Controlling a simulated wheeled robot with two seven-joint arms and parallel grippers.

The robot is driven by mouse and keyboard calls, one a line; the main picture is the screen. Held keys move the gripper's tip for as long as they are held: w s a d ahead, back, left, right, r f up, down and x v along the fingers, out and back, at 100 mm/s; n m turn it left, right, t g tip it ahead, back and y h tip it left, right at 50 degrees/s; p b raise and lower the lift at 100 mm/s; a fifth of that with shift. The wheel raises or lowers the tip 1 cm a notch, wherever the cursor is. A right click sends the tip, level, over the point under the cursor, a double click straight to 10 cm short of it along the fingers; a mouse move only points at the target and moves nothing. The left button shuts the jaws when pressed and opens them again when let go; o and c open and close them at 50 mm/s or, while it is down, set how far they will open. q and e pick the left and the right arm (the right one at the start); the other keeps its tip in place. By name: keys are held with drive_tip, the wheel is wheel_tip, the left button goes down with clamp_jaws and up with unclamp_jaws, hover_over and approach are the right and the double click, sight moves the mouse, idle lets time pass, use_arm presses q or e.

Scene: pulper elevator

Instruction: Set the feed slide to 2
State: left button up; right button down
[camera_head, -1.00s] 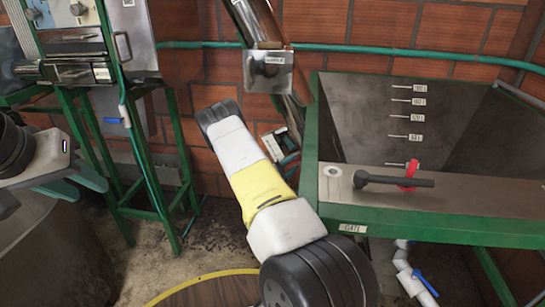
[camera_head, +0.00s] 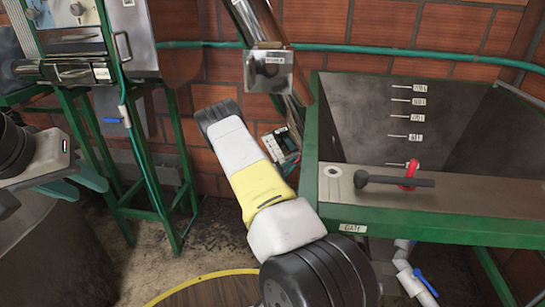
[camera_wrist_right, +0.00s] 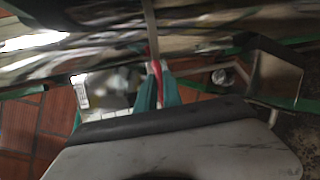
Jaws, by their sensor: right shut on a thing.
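In the right wrist view my right gripper (camera_wrist_right: 158,92) has teal fingertips shut on a thin red part (camera_wrist_right: 155,70). The view is blurred, and I cannot tell whether this red part belongs to the feed slide. In the head view my right arm reaches up in the middle, and its gripper cannot be made out. My left gripper (camera_head: 78,182) is open and empty at the left edge, its teal fingers apart. I cannot pick out the feed slide for certain, nor read its setting. A metal plate (camera_head: 268,72) with a small unreadable label sits on the sloping chute.
A green-framed hopper (camera_head: 430,215) with level marks stands at right, with a black handle (camera_head: 400,180) and red clip (camera_head: 410,170) on its ledge. A metal machine (camera_head: 75,72) on green legs stands at left. A small box (camera_head: 287,143) shows beside my arm.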

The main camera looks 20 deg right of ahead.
idle(0.7)
drive_tip(key=r, duration=0.1)
drive_tip(key=a+r, duration=0.1)
drive_tip(key=r, duration=0.1)
drive_tip(key=w+a+r, duration=0.1)
drive_tip(key=shift+w+r, duration=0.1)
drive_tip(key=shift+r, duration=0.15)
drive_tip(key=c, duration=1.5)
unclamp_jaws()
drive_tip(key=v, duration=0.8)
